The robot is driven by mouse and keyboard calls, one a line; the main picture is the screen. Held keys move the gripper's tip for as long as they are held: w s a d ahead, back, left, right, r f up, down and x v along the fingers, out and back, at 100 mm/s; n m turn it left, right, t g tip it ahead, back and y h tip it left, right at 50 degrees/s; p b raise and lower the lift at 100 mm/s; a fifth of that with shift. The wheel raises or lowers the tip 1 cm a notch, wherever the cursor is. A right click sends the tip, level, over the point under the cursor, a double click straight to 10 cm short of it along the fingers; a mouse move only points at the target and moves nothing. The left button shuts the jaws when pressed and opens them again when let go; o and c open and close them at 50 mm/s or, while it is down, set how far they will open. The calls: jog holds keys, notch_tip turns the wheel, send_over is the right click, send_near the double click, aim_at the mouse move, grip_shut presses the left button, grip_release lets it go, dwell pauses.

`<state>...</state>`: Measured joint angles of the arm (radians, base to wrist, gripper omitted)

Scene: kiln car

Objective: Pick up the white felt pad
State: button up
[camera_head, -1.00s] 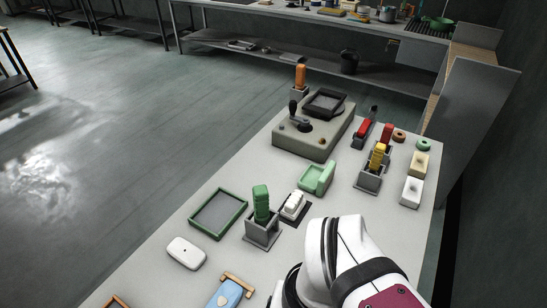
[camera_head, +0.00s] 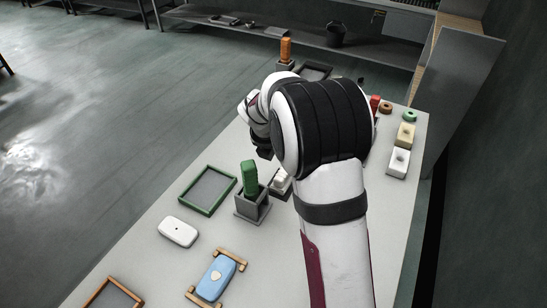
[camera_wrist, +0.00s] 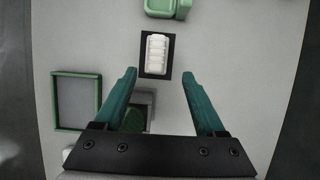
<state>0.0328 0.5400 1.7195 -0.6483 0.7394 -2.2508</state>
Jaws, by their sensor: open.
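A white ribbed pad (camera_wrist: 156,55), which I take for the felt pad, lies on a dark plate (camera_wrist: 146,73) near the top centre of the wrist view. In the head view the white pad (camera_head: 281,179) shows beside the green block's holder, partly covered by my arm. My gripper (camera_wrist: 159,72) is open and empty, its teal fingers apart. In the wrist picture the fingertips flank the plate's lower end, with the pad ahead between their lines. Its height above the table is hard to tell.
A green block (camera_head: 250,177) stands in a grey holder (camera_head: 252,208) close beside the pad. A green-framed tray (camera_wrist: 57,127) lies left and a light green piece (camera_wrist: 165,6) lies above. A white rounded block (camera_head: 178,231) and a white holed block (camera_head: 398,162) sit further off.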

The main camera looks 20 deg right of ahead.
jog(key=x, duration=1.2)
jog(key=shift+w+a+f, duration=0.2)
jog(key=shift+a+f, duration=0.05)
jog(key=shift+f, duration=0.1)
jog(key=c, duration=1.1)
